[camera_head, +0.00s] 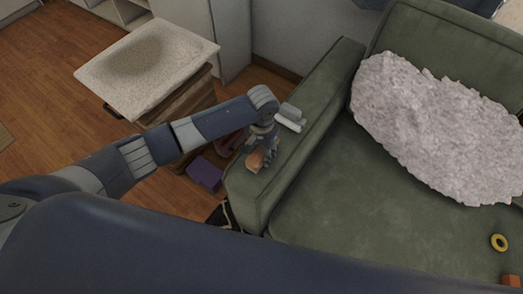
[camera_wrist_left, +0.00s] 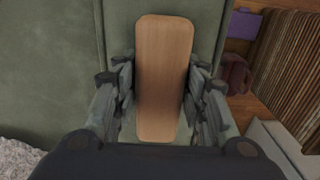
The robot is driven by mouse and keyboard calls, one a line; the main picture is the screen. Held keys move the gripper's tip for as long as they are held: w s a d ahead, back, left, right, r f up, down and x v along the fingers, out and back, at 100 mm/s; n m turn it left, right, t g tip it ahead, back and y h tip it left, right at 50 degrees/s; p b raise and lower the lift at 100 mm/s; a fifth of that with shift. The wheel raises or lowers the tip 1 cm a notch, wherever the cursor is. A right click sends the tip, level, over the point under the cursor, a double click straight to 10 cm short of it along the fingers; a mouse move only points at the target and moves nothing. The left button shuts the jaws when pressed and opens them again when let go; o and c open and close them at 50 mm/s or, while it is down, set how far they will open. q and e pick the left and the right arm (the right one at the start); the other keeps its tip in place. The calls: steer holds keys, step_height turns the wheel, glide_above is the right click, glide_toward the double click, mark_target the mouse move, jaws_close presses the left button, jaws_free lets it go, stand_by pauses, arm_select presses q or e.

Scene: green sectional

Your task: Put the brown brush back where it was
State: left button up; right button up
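The brown brush (camera_head: 256,160) is at the green sofa's left armrest (camera_head: 317,95). In the left wrist view the brush (camera_wrist_left: 163,78) shows as a long, rounded wooden block, upright in the picture, with the armrest behind it. My left gripper (camera_head: 264,148) points down at the armrest. Its fingers (camera_wrist_left: 162,95) are on both long sides of the brush and look closed against it. I cannot tell whether the brush touches the armrest. The underside of the brush is hidden. My right gripper is in neither view.
A side table with a speckled top (camera_head: 147,62) stands left of the sofa. A purple box (camera_head: 205,174) is on the floor beside the armrest. A grey fluffy cushion (camera_head: 440,125) and a yellow ring (camera_head: 499,242) are on the sofa. The front seat is mostly clear.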

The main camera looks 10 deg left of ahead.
mark_target(262, 150)
arm_select(q)
steer(key=shift+o, duration=0.7)
steer(key=shift+r, duration=0.1)
step_height(262, 150, up, 12)
steer(key=shift+p, duration=0.4)
